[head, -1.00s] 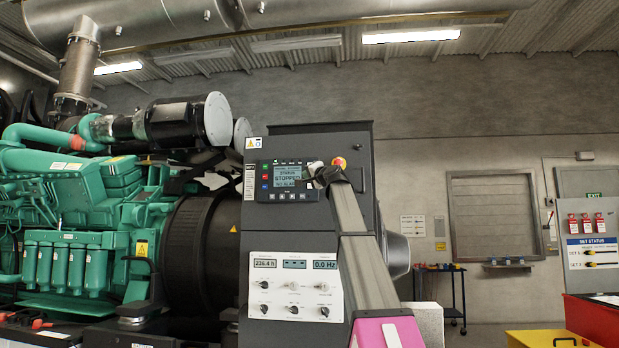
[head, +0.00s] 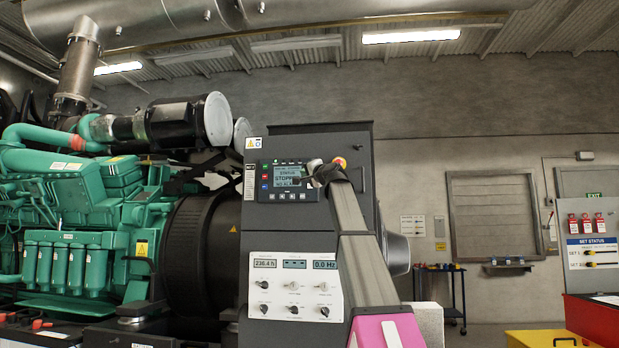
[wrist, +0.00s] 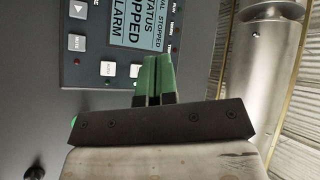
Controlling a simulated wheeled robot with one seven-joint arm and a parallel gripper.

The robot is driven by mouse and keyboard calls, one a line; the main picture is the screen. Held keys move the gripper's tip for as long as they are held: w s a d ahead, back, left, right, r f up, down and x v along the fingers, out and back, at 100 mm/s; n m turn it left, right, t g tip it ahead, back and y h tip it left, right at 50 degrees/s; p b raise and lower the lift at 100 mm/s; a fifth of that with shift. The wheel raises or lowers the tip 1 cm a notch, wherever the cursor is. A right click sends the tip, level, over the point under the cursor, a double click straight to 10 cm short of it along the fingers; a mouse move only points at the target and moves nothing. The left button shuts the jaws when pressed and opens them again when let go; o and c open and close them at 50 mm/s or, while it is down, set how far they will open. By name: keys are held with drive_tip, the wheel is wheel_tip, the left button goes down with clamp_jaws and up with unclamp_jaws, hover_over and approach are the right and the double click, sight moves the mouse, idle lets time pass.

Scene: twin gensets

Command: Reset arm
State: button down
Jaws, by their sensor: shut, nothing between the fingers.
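The genset control panel (head: 262,215) stands dark grey in the middle of the head view. Its controller (head: 265,196) has a lit screen (head: 285,173) reading STOPPED; the wrist view's screen (wrist: 140,15) shows STATUS, STOPPED and ALARM. My gripper (wrist: 154,58) is shut and empty, its green-tipped fingers together at the controller's lower edge in the wrist view. In the head view my arm rises in front of the panel, and my gripper (head: 298,181) overlaps the screen's right part. Whether the fingertips touch the controller I cannot tell. A red stop button (head: 340,162) shows just above my wrist.
A green engine (head: 75,200) fills the left. Below the controller is a white meter plate (head: 295,287) with several knobs. A set status board (head: 590,240), red box (head: 595,320) and yellow box (head: 550,339) stand right. A trolley (head: 440,295) stands behind, with open floor nearby.

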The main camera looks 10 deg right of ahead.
drive_tip(key=w+a+f+n+g+h, duration=0.1)
drive_tip(key=w+f+g, duration=0.1)
drive_tip(key=f, duration=1.4)
drive_tip(key=w+f+g+h, duration=0.1)
drive_tip(key=w+f+g, duration=0.1)
drive_tip(key=f, duration=1.4)
drive_tip(key=s+f+n+g+h, duration=0.1)
drive_tip(key=s+f+g, duration=0.15)
drive_tip(key=f, duration=1.15)
drive_tip(key=s+f+n+g+h, duration=0.1)
drive_tip(key=s+f+g, duration=0.15)
drive_tip(key=f, duration=1.15)
drive_tip(key=s+f+n+g+h, duration=0.1)
drive_tip(key=s+f+g, duration=0.1)
drive_tip(key=s+f, duration=0.7)
drive_tip(key=s+f+g+h, duration=0.1)
drive_tip(key=s+f+g, duration=0.3)
drive_tip(key=f, duration=0.9)
drive_tip(key=s+d+f+n+g+h, duration=0.2)
drive_tip(key=s+f+g+h, duration=0.1)
drive_tip(key=s+f, duration=1.3)
drive_tip(key=s, duration=0.4)
drive_tip(key=shift+f+g, duration=0.2)
drive_tip(key=shift+g, duration=0.1)
